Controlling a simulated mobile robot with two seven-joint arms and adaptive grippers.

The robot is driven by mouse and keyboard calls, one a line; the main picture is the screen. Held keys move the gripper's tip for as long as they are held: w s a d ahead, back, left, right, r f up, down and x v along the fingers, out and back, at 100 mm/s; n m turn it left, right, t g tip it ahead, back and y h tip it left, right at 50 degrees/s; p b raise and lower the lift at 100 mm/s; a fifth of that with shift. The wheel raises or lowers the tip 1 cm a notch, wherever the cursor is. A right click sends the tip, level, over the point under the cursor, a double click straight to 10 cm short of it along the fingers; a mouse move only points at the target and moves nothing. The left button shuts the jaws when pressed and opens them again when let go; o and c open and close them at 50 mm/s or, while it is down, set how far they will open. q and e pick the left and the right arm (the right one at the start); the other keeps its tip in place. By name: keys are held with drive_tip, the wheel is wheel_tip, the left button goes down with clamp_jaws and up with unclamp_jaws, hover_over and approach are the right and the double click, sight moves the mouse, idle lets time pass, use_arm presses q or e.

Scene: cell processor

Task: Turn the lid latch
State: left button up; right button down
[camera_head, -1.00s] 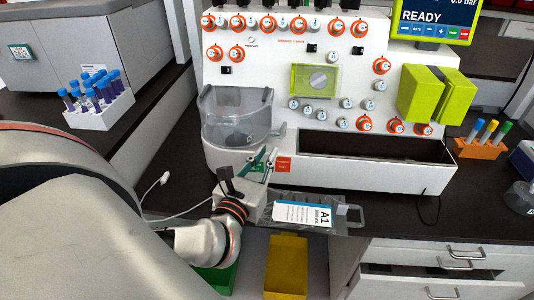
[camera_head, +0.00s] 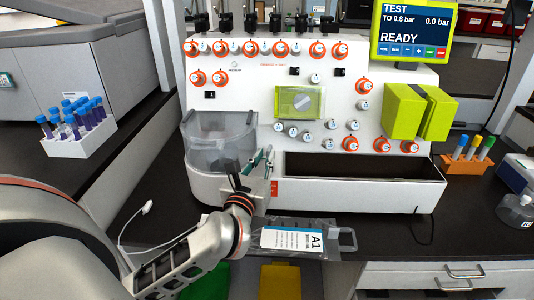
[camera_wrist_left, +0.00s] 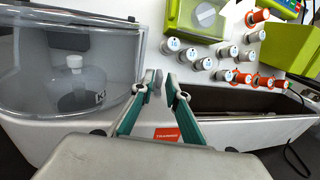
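The cell processor (camera_head: 330,140) stands on the dark bench. A clear lidded chamber (camera_head: 218,135) is at its left side, and it also shows in the wrist view (camera_wrist_left: 70,75). A small grey part, possibly the lid latch (camera_wrist_left: 157,82), shows at the chamber's right edge between my fingertips; contact cannot be told. A grey knob (camera_head: 303,102) sits on the green-framed window. My left gripper (camera_head: 262,158) is at the chamber's right front, with its fingers (camera_wrist_left: 160,88) apart. My right gripper is not in view.
A bag labelled A1 (camera_head: 292,239) lies at the bench's front. Tube racks stand at left (camera_head: 79,144) and right (camera_head: 468,163). An open trough (camera_head: 360,166) is right of my gripper. A yellow bin (camera_head: 279,282) is below the bench edge.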

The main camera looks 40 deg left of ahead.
use_arm(q)
drive_tip(key=shift+x, duration=1.4)
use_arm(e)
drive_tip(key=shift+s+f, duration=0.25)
use_arm(q)
clamp_jaws()
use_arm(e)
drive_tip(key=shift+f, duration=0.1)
use_arm(q)
drive_tip(key=shift+a+m+h, duration=0.15)
drive_tip(key=shift+m+h, duration=0.15)
drive_tip(key=shift+h, duration=0.1)
drive_tip(key=shift+m+t+h, duration=0.3)
drive_tip(key=shift+h, duration=0.2)
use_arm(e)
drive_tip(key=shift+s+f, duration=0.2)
use_arm(q)
drive_tip(key=shift+b, duration=0.3)
drive_tip(key=shift+h, duration=0.3)
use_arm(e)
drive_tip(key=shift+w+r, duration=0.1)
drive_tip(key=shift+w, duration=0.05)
